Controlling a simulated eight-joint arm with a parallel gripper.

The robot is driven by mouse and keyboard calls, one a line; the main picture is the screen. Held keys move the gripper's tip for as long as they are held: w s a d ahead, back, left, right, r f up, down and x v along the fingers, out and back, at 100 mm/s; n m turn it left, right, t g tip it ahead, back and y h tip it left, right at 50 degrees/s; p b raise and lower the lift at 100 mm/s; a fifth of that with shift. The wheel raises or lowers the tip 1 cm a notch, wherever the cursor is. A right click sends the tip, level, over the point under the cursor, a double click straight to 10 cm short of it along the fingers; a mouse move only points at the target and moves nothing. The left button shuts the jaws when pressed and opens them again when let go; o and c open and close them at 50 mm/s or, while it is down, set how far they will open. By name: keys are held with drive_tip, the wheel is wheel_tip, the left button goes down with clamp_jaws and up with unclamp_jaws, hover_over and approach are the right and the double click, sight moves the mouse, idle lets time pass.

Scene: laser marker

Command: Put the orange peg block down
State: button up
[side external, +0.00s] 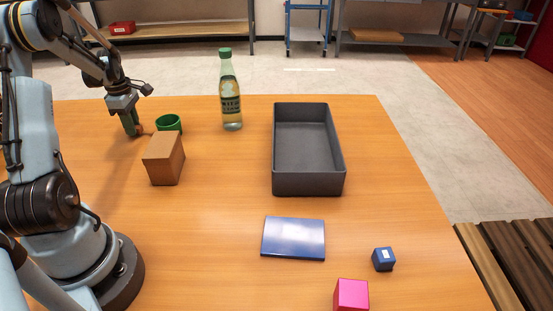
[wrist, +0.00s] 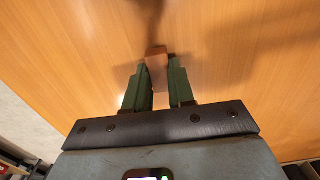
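The orange peg block (wrist: 157,64) is between the two green fingertips of my gripper (wrist: 158,76) in the wrist view, with a finger against each side. In the side external view my gripper (side external: 131,124) points down at the far left of the table, and a small part of the orange peg block (side external: 140,129) shows at its fingertips. The fingers hide most of the block there. The block is low, close to the tabletop; I cannot tell whether it touches it.
A green cup (side external: 169,124) and a brown box (side external: 164,159) stand just right of my gripper.

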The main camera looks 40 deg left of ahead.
drive_tip(key=o, duration=0.4)
drive_tip(key=shift+o, duration=0.2)
wheel_tip(320, 180, up, 12)
drive_tip(key=w+d+r+m+t+y, duration=0.1)
drive_tip(key=w+d+r+m, duration=0.1)
drive_tip(key=w+d+m, duration=0.3)
drive_tip(key=w+d+r+m, duration=0.1)
drive_tip(key=d+m, duration=0.1)
drive_tip(key=d, duration=0.4)
drive_tip(key=s+d+f+m+t+h, duration=0.1)
drive_tip(key=d+m+t, duration=0.5)
drive_tip(key=d+m, duration=1.4)
drive_tip(key=s+d+f, duration=0.1)
drive_tip(key=d, duration=0.7)
drive_tip(key=shift+d, duration=0.25)
